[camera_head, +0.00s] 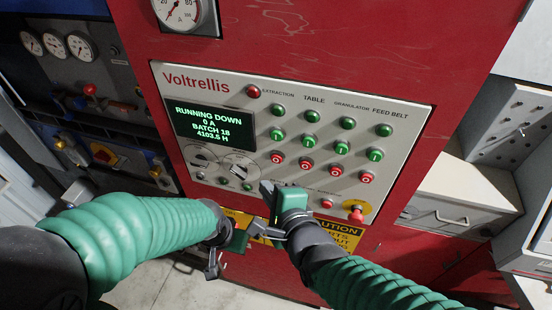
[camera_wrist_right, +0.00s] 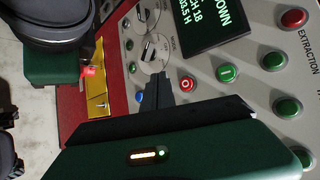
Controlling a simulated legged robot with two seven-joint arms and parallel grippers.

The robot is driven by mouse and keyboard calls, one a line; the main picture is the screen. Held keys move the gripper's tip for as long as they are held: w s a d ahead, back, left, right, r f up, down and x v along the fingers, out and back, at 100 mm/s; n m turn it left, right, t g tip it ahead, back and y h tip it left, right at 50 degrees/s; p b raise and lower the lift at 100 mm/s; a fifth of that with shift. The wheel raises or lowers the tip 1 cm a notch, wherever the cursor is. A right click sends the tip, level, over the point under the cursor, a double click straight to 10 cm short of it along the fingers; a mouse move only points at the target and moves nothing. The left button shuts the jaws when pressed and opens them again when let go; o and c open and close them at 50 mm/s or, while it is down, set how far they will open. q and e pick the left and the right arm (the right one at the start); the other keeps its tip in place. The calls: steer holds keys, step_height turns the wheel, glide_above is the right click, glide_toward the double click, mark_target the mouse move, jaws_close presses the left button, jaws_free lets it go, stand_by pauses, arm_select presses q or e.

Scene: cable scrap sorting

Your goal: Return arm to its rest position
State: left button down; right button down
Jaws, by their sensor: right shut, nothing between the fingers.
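My right gripper (camera_head: 267,190) is shut and empty in front of the lower part of the Voltrellis control panel (camera_head: 400,104). In the right wrist view its dark fingertips (camera_wrist_right: 160,88) lie together over the panel, near a selector knob and a blue button. I cannot tell whether they touch it. My right arm, in a green sleeve, comes in from the lower right. My left gripper (camera_head: 212,268) hangs low at the left, below the panel's lower edge. Its fingers are small and dark, and I cannot tell whether they are open.
The panel's display (camera_head: 210,124) reads RUNNING DOWN, 0 A, BATCH 18. Green buttons (camera_head: 312,115) and red buttons (camera_head: 307,170) stand in rows. A red knob (camera_head: 356,214) sits lower right, above a yellow caution label (camera_head: 343,236). Grey drawers (camera_head: 455,207) stand at the right.

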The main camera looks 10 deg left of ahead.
stand_by(0.3)
steer(key=w+d+f+n+g+h+b, duration=0.1)
steer(key=d+f+n+g+h+b, duration=0.4)
steer(key=d+f, duration=1.3)
steer(key=s+d+f+n+g+h+b, duration=0.2)
steer(key=s+d+f+n+b, duration=0.6)
steer(key=d+f, duration=0.4)
steer(key=shift+s+d+f+n+g+h+b, duration=0.25)
steer(key=shift+d+f+n+h, duration=0.2)
steer(key=shift+d, duration=0.45)
steer(key=shift+w+a, duration=0.1)
steer(key=shift+a, duration=0.05)
stand_by(2.1)
